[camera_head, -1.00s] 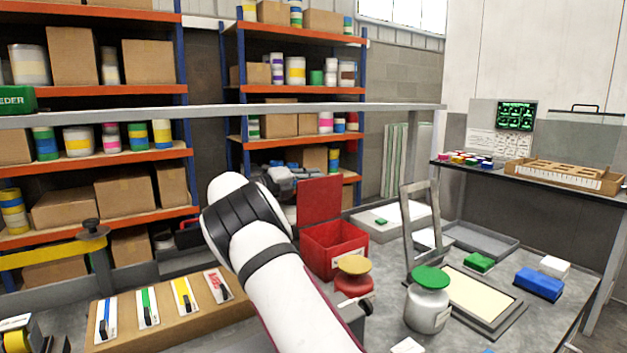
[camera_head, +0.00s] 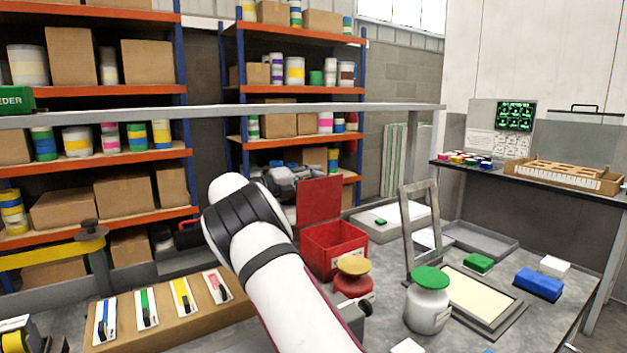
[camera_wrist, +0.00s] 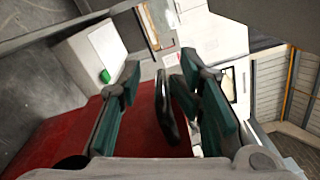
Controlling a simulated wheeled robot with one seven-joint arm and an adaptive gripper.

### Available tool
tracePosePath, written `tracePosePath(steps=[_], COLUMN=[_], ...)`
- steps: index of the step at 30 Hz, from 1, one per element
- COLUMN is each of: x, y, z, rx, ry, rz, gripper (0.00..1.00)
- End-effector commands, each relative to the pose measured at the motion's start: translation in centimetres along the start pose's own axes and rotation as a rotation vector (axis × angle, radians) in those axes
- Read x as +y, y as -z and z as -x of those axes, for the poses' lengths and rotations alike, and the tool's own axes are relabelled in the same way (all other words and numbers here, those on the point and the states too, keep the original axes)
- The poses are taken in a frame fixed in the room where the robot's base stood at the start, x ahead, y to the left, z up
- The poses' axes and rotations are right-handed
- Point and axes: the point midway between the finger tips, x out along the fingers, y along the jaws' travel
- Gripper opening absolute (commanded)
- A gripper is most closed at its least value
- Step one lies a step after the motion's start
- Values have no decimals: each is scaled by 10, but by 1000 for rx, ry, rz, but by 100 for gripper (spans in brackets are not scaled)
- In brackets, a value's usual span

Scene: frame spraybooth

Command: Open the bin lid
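The red bin (camera_head: 335,252) stands on the table in the head view. Its red lid (camera_head: 320,199) is raised, standing roughly upright at the bin's back edge, so the bin's mouth is uncovered. My gripper (camera_wrist: 160,68) is just behind and left of the lid; in the head view it is partly hidden by the lid and my arm. In the wrist view its two green-padded fingers are apart. The red lid (camera_wrist: 62,140) spreads below them. A black bar-like part (camera_wrist: 168,108), perhaps the lid's handle, lies between the fingers, close to the right one, with a gap to the left one.
A red jar with a yellow lid (camera_head: 354,266) and a white jar with a green lid (camera_head: 428,308) stand before the bin. An upright grey frame (camera_head: 408,232) stands to the right. Tools lie on a cardboard-coloured board (camera_head: 183,325) at front left. A grey rail (camera_head: 390,108) crosses behind.

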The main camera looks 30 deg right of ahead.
Motion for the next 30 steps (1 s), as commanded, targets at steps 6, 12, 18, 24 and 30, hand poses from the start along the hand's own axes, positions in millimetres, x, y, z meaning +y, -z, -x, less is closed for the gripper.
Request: tracePosePath(steps=[6, 12, 18, 24, 30], x=[1, 1, 0, 0, 0], y=[-1, -1, -1, 0, 0], z=[22, 63, 98, 117, 120], rx=[-2, -3, -2, 0, 1], ry=[-2, -2, 0, 1, 1], rz=[0, 0, 0, -1, 0], gripper=[30, 30, 30, 30, 30])
